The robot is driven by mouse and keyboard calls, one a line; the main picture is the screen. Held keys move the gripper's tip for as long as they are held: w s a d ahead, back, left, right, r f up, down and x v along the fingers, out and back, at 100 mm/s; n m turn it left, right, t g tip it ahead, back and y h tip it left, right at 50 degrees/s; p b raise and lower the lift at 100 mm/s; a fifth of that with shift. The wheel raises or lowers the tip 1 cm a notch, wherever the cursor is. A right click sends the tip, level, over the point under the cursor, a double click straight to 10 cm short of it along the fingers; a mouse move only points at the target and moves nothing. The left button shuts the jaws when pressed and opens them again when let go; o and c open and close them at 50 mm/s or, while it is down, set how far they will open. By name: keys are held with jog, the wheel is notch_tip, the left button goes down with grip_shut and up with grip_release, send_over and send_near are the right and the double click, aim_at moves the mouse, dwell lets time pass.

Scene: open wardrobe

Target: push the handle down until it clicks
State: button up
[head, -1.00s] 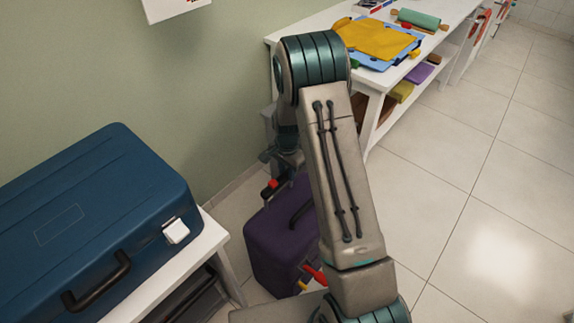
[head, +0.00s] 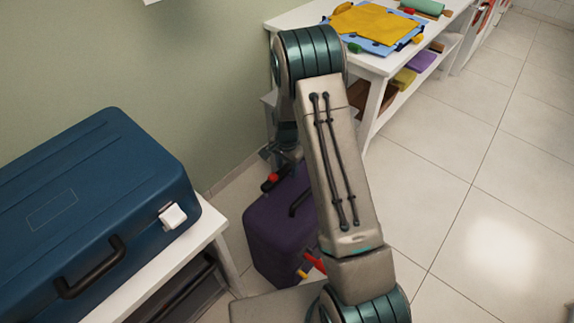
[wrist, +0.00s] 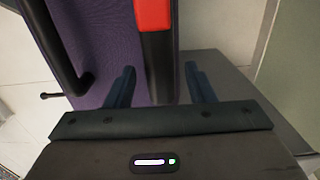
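A purple suitcase (head: 272,232) stands on the floor between the white bench and the table. It also shows in the wrist view (wrist: 103,35). A dark bar with a red part, seemingly its handle (head: 270,184), is by the suitcase's top at the wall side; it also shows in the wrist view (wrist: 153,14). My gripper (wrist: 160,68) is open, its two fingers apart on either side of the dark bar's line. I cannot tell whether they touch it. In the head view my arm hides part of the suitcase and most of the gripper.
A blue case (head: 90,190) with a black handle lies on a white bench (head: 205,238) at left. A white table (head: 290,20) with folded cloths (head: 372,28) stands at the back. Red and yellow pieces (head: 312,264) show low by the suitcase. Tiled floor at right is clear.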

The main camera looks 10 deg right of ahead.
jog(key=shift+r, duration=0.2)
notch_tip(320, 180, up, 14)
jog(key=p, duration=0.1)
jog(key=shift+f, duration=0.25)
dwell(0.3)
jog(key=s+r+n+t+p, duration=0.1)
jog(key=s+r+n+p, duration=0.2)
jog(key=s+r, duration=0.45)
jog(key=s+r+n+p, duration=0.2)
jog(key=s+r+p, duration=0.15)
jog(key=r, duration=0.75)
jog(key=s+r+n+t+p, duration=0.1)
jog(key=s+r, duration=0.3)
jog(key=s, duration=0.4)
jog(key=s+r+n+p, duration=0.3)
jog(key=s+r+n, duration=0.1)
jog(key=s, duration=0.4)
jog(key=shift+r+n+t, duration=0.3)
jog(key=shift+t, duration=0.1)
